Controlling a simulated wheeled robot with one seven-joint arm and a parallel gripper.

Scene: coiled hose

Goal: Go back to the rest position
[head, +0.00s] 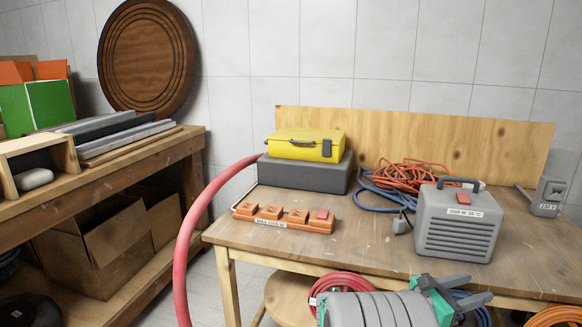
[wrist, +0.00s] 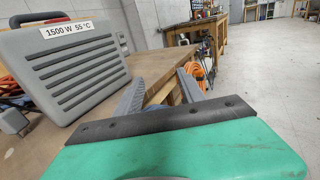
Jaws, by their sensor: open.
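My gripper (head: 474,288) is at the front edge of the wooden table, at the lower right of the head view, just in front of the grey heater. Its two grey fingers stand apart with nothing between them. The wrist view shows the open fingers (wrist: 160,82) beyond the green gripper body, with the table edge behind them. The grey heater (head: 459,222), with a red button and a label reading 1500 W 55 °C, stands upright on the table. It also fills the left of the wrist view (wrist: 70,65), apart from the fingers.
On the table (head: 365,225) are an orange power strip (head: 284,218), a yellow case (head: 305,145) on a dark grey box (head: 300,172), and tangled orange and blue cables (head: 408,174). A red hose (head: 190,230) hangs at the left. A stool (head: 285,297) and coiled hoses are below.

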